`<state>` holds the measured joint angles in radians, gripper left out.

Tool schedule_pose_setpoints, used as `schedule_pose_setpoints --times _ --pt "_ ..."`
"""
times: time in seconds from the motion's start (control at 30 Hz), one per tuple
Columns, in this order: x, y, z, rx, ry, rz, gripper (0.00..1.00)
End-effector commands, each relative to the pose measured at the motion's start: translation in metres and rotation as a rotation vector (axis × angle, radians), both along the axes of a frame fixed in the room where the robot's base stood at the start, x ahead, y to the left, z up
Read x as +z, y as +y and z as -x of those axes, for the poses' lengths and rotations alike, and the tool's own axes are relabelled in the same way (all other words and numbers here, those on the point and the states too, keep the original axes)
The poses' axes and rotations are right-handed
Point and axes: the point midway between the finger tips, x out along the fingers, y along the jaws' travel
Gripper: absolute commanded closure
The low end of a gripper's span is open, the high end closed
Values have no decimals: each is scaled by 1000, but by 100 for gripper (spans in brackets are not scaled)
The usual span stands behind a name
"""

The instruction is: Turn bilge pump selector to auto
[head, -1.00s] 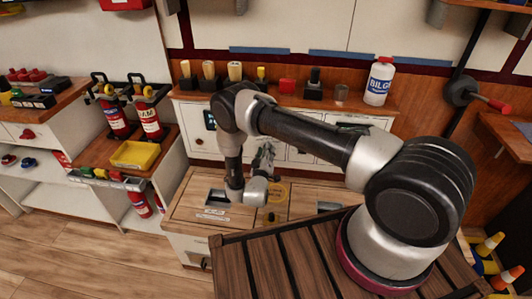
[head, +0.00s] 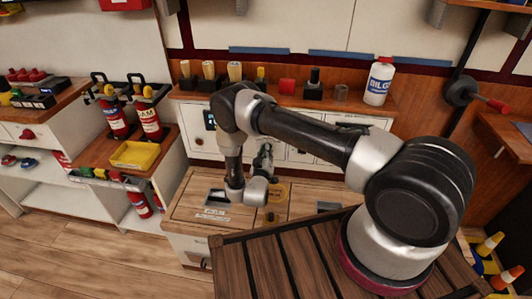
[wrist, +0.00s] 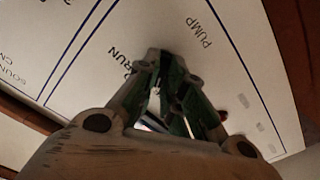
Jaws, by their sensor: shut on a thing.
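My gripper (wrist: 166,78) is at the white labelled panel (wrist: 235,70) in the wrist view, between the words PUMP and RUN. Its fingers are close together, shut on what appears to be the selector, which is mostly hidden between them; its pointer setting cannot be read. In the head view my gripper (head: 265,152) reaches the front of the white cabinet (head: 298,156) under the shelf, and my arm covers much of that front.
A wooden shelf (head: 420,103) above the panel holds a white BILGE bottle (head: 379,82) and small holders. A wooden-topped bench (head: 185,210) lies below my gripper. Fire extinguishers (head: 150,120) and a yellow tray (head: 134,154) stand left.

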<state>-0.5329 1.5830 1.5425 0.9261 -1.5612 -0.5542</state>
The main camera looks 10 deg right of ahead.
Motion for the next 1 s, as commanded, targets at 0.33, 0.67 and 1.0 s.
schedule_pose_setpoints --times 0.33,0.67,1.0 --pt "0 -1 1 1 -110 -266 100" --pt "0 -1 1 1 -182 -440 100" --pt "0 -2 1 1 -206 -499 100"
